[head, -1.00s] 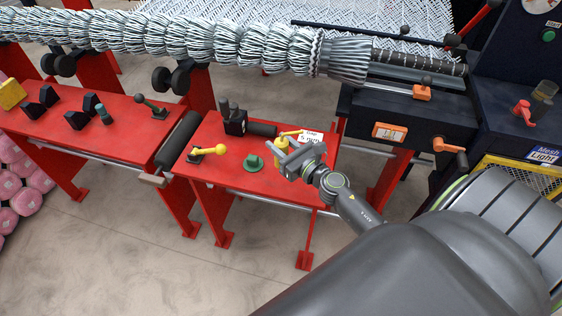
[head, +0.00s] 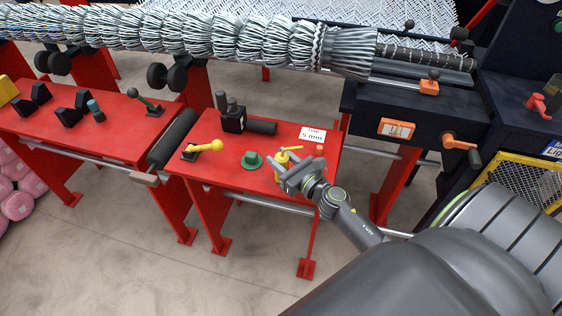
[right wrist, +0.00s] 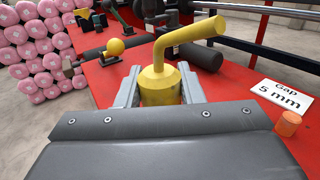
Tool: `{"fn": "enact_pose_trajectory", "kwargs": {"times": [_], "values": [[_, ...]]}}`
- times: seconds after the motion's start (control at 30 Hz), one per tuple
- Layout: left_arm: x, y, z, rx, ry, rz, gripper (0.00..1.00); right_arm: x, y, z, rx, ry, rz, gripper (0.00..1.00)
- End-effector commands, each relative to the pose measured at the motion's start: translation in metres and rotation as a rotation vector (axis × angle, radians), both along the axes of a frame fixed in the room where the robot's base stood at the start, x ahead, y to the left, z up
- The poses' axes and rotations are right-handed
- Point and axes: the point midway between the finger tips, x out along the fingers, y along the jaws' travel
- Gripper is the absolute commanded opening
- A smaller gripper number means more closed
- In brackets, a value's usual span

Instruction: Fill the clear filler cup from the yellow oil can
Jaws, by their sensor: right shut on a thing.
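The yellow oil can (head: 282,164) is at the front right of the red table, its bent spout pointing right in the head view. My right gripper (head: 289,172) is shut on it. In the right wrist view the can (right wrist: 158,88) stands upright between the two fingers. Its base is hidden, so I cannot tell whether it touches the table. The clear filler cup (head: 556,91) seems to be at the right edge of the head view, partly cut off, on the dark machine beside a red valve handle (head: 538,105). My left gripper is not in view.
On the red table (head: 225,180) are a yellow-knobbed lever (head: 205,146), a green knob (head: 251,160), a black block (head: 232,120), a small orange cap (head: 320,147) and a "Gap 5 mm" card (head: 313,134). An orange crank (head: 460,146) juts from the dark machine.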

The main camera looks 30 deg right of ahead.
Motion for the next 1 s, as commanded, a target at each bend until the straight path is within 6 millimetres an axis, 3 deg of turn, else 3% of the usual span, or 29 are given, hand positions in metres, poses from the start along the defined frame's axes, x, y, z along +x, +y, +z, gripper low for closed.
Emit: {"fn": "enact_pose_trajectory", "kwargs": {"times": [0.33,0.37,0.5,0.87,1.0], "values": [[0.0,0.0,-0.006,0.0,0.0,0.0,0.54,0.0,0.0,-0.005,0.0,-0.001,0.0,0.07],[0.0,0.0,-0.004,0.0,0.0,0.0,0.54,0.0,0.0,-0.004,0.0,0.0,0.0,0.38],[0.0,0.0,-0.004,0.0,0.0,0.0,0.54,0.0,0.0,-0.004,0.0,0.0,0.0,0.56],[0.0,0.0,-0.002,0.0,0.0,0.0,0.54,0.0,0.0,-0.003,0.001,0.0,0.0,0.56],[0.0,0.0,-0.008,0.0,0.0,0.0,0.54,-0.017,-0.002,-0.006,-0.001,0.002,-0.001,0.56]]}}
